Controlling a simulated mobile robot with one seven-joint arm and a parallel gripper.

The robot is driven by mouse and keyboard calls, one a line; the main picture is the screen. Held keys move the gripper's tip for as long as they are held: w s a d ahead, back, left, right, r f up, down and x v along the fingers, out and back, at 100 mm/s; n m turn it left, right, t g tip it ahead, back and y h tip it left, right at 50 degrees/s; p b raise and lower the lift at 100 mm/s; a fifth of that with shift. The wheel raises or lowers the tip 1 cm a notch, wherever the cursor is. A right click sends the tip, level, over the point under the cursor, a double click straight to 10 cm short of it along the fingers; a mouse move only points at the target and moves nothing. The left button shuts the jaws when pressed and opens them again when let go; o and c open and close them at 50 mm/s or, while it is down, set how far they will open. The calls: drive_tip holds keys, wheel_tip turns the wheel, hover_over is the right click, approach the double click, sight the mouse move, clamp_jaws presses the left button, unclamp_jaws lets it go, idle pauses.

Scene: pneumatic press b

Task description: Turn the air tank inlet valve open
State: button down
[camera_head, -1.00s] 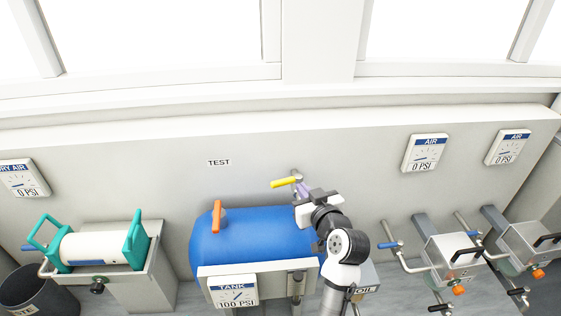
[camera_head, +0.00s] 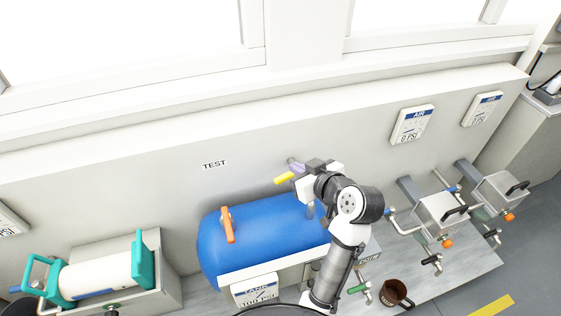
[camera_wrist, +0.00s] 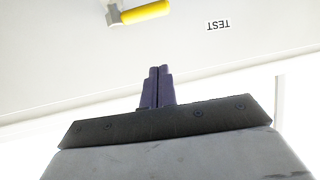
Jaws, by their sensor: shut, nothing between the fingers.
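The blue air tank (camera_head: 262,235) stands below the wall. A valve with a yellow handle (camera_head: 284,178) is on the wall just above the tank. The handle points left, nearly level, and shows at the top of the wrist view (camera_wrist: 146,13) beside its grey metal stem (camera_wrist: 117,14). A second valve with an orange handle (camera_head: 228,224) is on top of the tank. My gripper (camera_head: 293,164) is at the wall by the yellow handle. Its purple fingers (camera_wrist: 157,72) are shut together and empty. In the wrist view they are apart from the handle.
A "TEST" label (camera_head: 214,164) is on the wall. The tank gauge (camera_head: 257,290) reads 100 PSI. A white and teal cylinder (camera_head: 100,274) lies at the left. Metal presses (camera_head: 445,216) and a brown cup (camera_head: 394,292) are at the right. My arm hides the tank's right end.

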drive_tip(key=p, duration=0.2)
hover_over(284, 177)
drive_tip(key=w+a, duration=0.1)
drive_tip(key=w, duration=0.1)
wheel_tip(284, 177, down, 4)
drive_tip(key=r, duration=0.1)
drive_tip(key=f, duration=0.1)
drive_tip(key=s+f, duration=0.1)
drive_tip(key=f+p, duration=0.1)
drive_tip(key=shift+s+d, duration=0.15)
drive_tip(key=shift+d, duration=0.15)
drive_tip(key=shift+s+d+f, duration=0.2)
drive_tip(key=shift+s+f, duration=0.15)
drive_tip(key=shift+f, duration=0.15)
